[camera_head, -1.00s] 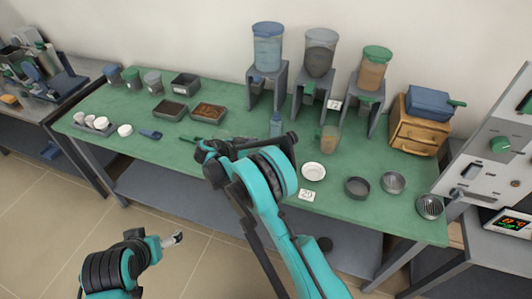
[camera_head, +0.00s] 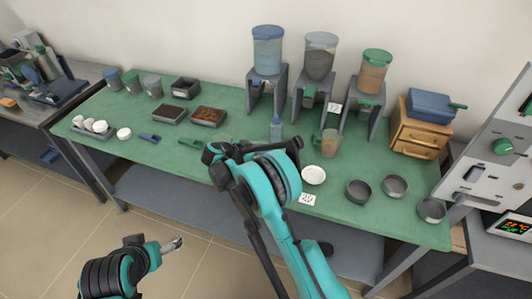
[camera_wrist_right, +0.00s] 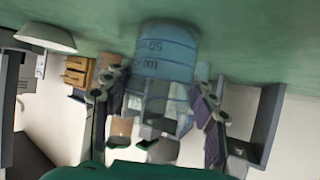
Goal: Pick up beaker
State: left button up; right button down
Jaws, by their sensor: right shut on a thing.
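The beaker (camera_wrist_right: 167,52) is clear and bluish, with dark volume marks. In the right wrist view it is between the two fingers of my right gripper (camera_wrist_right: 155,84), which is shut on it. That view is upside down, and the beaker's marked end lies against the green table surface at the top.
Trays (camera_head: 209,117) stand left. A wooden drawer box (camera_head: 416,138) stands right.

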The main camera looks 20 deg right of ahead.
aim_at(272, 143)
notch_tip(272, 143, up, 4)
jog(key=shift+r+p, duration=0.15)
jog(key=shift+p, duration=0.85)
jog(key=s+d+r+p, duration=0.2)
jog(key=s+r, duration=0.4)
jog(key=s, duration=0.5)
jog(key=shift+s+r+p, duration=0.25)
jog(key=shift+r+p, duration=0.05)
jog(key=shift+p, duration=0.3)
jog(key=shift+d, duration=0.1)
